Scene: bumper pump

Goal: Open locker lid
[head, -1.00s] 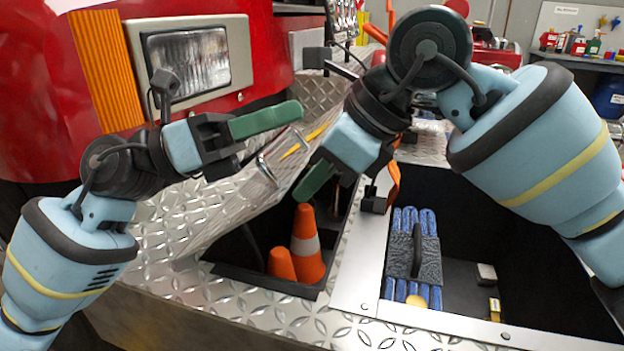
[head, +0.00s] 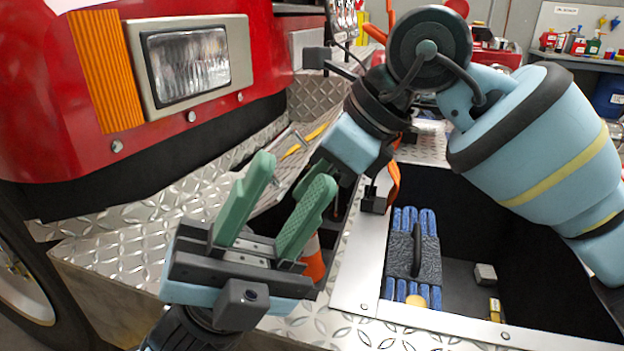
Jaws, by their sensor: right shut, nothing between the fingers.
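The locker lid (head: 288,168) is a diamond-plate panel with a metal handle (head: 292,139). It stands tilted up at the bumper, partly hidden behind my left gripper. Below it is a dark locker opening with an orange-and-white cone (head: 314,262), mostly covered by the gripper. My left gripper (head: 292,171) is open and empty, its two green fingers pointing up in front of the lid. My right gripper (head: 324,184) is shut and empty by the lid's right side, and its fingertips are largely hidden behind the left gripper's finger.
An open bin (head: 472,322) on the right holds a blue-and-grey bundle (head: 414,258) and small blocks. An orange strap (head: 393,185) hangs near my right wrist. The red truck front with its headlight (head: 188,65) rises behind. The bumper top (head: 120,250) at left is clear.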

